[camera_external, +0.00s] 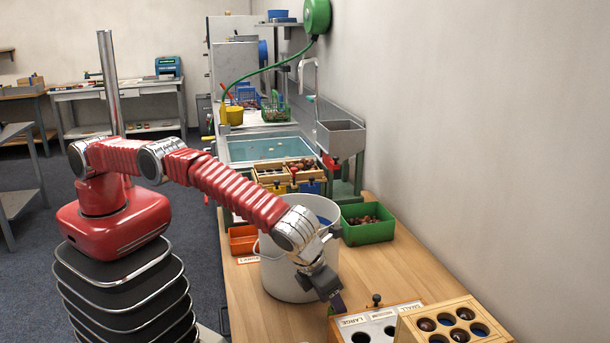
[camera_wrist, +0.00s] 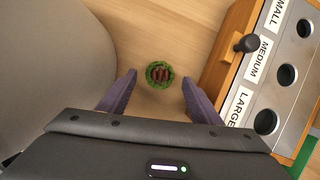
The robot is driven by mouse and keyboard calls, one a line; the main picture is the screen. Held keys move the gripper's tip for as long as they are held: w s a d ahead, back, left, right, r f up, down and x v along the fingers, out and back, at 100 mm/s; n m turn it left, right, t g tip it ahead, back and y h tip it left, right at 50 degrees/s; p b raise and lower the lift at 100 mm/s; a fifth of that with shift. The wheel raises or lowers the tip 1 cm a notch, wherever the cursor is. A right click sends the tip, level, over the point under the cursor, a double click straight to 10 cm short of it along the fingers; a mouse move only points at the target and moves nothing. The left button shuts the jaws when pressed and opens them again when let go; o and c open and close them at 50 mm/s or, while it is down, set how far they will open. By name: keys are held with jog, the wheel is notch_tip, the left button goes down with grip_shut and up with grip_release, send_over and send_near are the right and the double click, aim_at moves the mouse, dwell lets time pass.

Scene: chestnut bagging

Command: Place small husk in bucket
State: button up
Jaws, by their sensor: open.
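A small green husk (camera_wrist: 159,75) with brown chestnuts inside lies on the wooden bench top in the wrist view. It sits just ahead of and between the two purple fingers of my gripper (camera_wrist: 158,92), which are open and apart from it. In the external view my gripper (camera_external: 331,296) points down beside the right front of the white bucket (camera_external: 285,275); the husk is hidden there. The bucket's grey wall also fills the left of the wrist view (camera_wrist: 50,60). Its inside is mostly hidden by my arm.
A sizing board (camera_wrist: 284,75) with holes marked small, medium and large stands close right of the husk.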

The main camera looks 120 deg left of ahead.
jog(key=shift+x, duration=1.2)
jog(key=shift+c, duration=0.5)
jog(key=c, duration=1.1)
jog(key=shift+r, duration=0.1)
notch_tip(320, 180, up, 10)
jog(key=shift+f, duration=0.1)
